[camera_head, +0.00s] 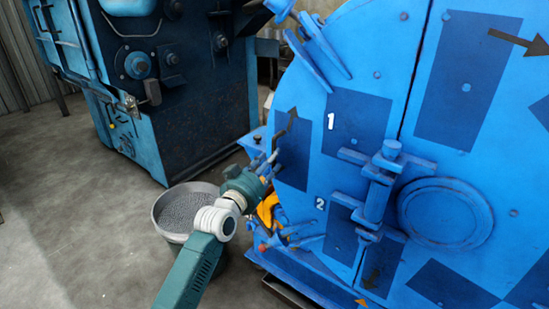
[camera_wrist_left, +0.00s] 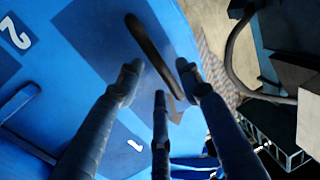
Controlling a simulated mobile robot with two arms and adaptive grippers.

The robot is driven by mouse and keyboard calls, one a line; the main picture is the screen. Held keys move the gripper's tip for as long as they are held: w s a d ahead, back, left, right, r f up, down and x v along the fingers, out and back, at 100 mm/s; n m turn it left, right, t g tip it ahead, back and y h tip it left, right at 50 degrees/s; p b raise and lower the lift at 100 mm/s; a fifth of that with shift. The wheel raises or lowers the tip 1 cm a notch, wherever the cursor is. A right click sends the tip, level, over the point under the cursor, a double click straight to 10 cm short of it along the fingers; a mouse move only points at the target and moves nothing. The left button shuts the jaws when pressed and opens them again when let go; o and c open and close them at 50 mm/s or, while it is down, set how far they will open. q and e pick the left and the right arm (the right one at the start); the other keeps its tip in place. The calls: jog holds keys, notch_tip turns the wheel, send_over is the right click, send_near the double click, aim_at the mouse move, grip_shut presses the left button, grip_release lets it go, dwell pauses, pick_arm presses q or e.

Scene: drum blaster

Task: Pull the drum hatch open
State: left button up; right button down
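The blue drum (camera_head: 350,60) fills the right of the head view, its front marked with dark squares and the numbers 1 and 2. A vertical seam divides the front, and a latch assembly (camera_head: 377,190) crosses near it. The front lies flush, with no visible gap. My left gripper (camera_head: 271,167) is at the drum's left edge, beside a dark bent arrow-shaped bar (camera_head: 287,130). In the left wrist view, the fingers (camera_wrist_left: 162,85) are spread around part of this bar (camera_wrist_left: 150,48), apart and not closed on it. Contact cannot be told. My right gripper is not in view.
A bucket of grey pellets (camera_head: 160,211) stands on the floor beside my left arm. A dark blue machine (camera_head: 180,85) stands behind at left. An orange part (camera_head: 267,207) sits low behind the gripper. The concrete floor (camera_head: 70,210) is clear at left.

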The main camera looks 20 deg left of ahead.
pick_arm(q)
jog(key=shift+w+d, duration=0.15)
jog(key=shift+w, duration=0.75)
jog(key=shift+w+d, duration=0.15)
jog(key=shift+w, duration=0.75)
grip_shut()
